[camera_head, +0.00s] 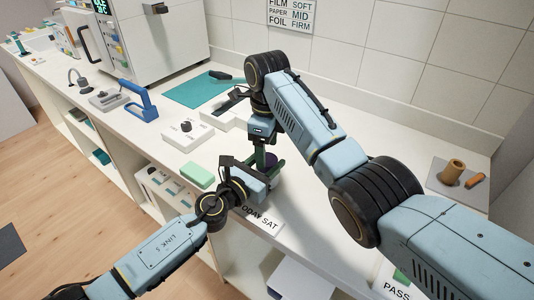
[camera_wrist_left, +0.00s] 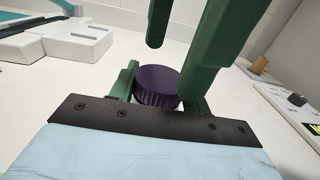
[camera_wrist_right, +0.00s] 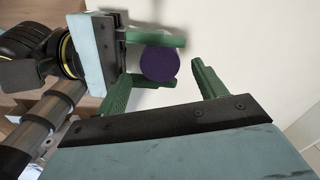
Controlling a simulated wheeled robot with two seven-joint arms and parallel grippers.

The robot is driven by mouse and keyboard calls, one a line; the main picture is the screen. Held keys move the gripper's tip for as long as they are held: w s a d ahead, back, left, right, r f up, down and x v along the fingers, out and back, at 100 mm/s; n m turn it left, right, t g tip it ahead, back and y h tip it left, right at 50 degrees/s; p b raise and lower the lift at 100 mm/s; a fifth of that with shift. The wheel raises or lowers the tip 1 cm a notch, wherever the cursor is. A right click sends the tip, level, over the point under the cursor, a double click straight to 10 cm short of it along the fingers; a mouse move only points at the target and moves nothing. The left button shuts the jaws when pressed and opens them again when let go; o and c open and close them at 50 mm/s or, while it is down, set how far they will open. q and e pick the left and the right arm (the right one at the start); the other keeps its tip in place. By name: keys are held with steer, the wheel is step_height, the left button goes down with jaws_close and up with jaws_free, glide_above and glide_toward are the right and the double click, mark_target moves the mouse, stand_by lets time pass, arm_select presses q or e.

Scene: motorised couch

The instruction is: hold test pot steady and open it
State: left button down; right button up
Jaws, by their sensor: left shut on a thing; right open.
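The test pot (camera_wrist_left: 157,87) is a small round jar with a dark purple ribbed lid. In the head view only a bit of the pot (camera_head: 270,160) shows between the two grippers. My left gripper (camera_head: 268,165) is shut on the pot from the side, with its green fingers around it. The right wrist view shows the round purple lid (camera_wrist_right: 160,64) from above, between the left gripper's fingers. My right gripper (camera_wrist_right: 160,85) is open, pointing down over the pot, its fingers apart on either side of the lid. I cannot tell whether they touch it.
A white card reading "TODAY SAT" (camera_head: 268,222) lies in front of the pot. A green sponge-like block (camera_head: 197,175), a white switch box (camera_head: 187,134) and a blue-handled device (camera_head: 142,104) stand to the left.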

arm_select(q)
steer(key=c, duration=0.6)
jaws_free()
